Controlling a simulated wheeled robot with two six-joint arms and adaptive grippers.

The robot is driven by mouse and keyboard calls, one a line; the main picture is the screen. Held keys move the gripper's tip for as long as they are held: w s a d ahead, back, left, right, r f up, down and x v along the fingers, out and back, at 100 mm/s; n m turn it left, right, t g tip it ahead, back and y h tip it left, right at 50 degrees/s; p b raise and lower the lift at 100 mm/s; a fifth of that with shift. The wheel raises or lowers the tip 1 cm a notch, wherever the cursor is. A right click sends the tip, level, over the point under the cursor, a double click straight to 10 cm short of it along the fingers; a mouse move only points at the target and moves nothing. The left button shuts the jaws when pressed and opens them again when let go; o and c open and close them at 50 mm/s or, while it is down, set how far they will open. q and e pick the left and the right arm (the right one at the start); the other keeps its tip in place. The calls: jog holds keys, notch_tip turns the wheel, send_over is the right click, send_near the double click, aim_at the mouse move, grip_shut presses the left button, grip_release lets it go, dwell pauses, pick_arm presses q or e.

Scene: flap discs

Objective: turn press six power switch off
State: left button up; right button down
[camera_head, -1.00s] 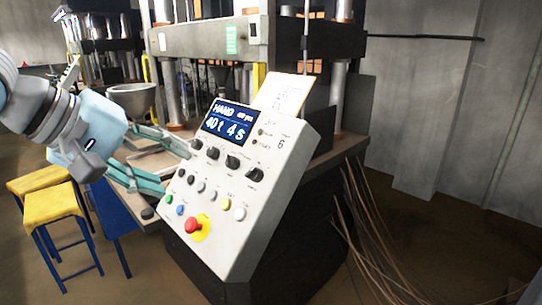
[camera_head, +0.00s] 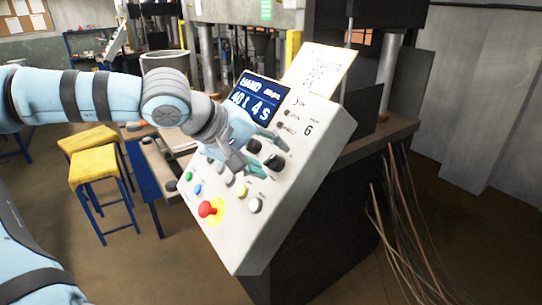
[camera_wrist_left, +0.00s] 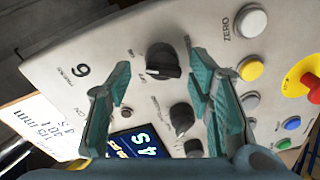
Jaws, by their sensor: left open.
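The white control panel of press 6 (camera_head: 300,200) slopes toward me, with a lit blue display (camera_head: 255,99) and the number 6. The black power switch knob (camera_head: 273,162) is at the panel's right side. In the left wrist view the power switch (camera_wrist_left: 163,62) has small labels beside it that look like ON and OFF. My left gripper (camera_head: 276,164) is at the panel with its teal fingers spread on both sides of the knob. In the left wrist view the left gripper (camera_wrist_left: 157,57) is open, with gaps to the knob. My right gripper is not in view.
A red emergency button (camera_head: 208,209) on a yellow ring and several coloured buttons sit lower on the panel. A paper card (camera_head: 322,70) stands on its top edge. Cables (camera_head: 395,210) hang at the right. Yellow stools (camera_head: 97,168) stand at the left.

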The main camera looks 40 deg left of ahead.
pick_arm(q)
jog(key=shift+w+d+f, duration=0.2)
jog(key=shift+w+f, duration=0.2)
jog(key=shift+f, duration=0.05)
jog(key=shift+s+r, duration=0.1)
jog(key=shift+s, duration=0.2)
jog(key=shift+w, duration=0.1)
grip_shut()
jog(key=shift+n, duration=0.3)
jog(key=n+b, duration=0.1)
jog(key=n, duration=0.4)
jog(key=shift+a+b, duration=0.1)
jog(key=shift+b, duration=0.2)
jog(key=n+b, duration=0.1)
jog(key=n, duration=0.4)
jog(key=shift+n+g+h+b, duration=0.3)
jog(key=shift+n+b, duration=0.05)
jog(key=shift+n, duration=0.05)
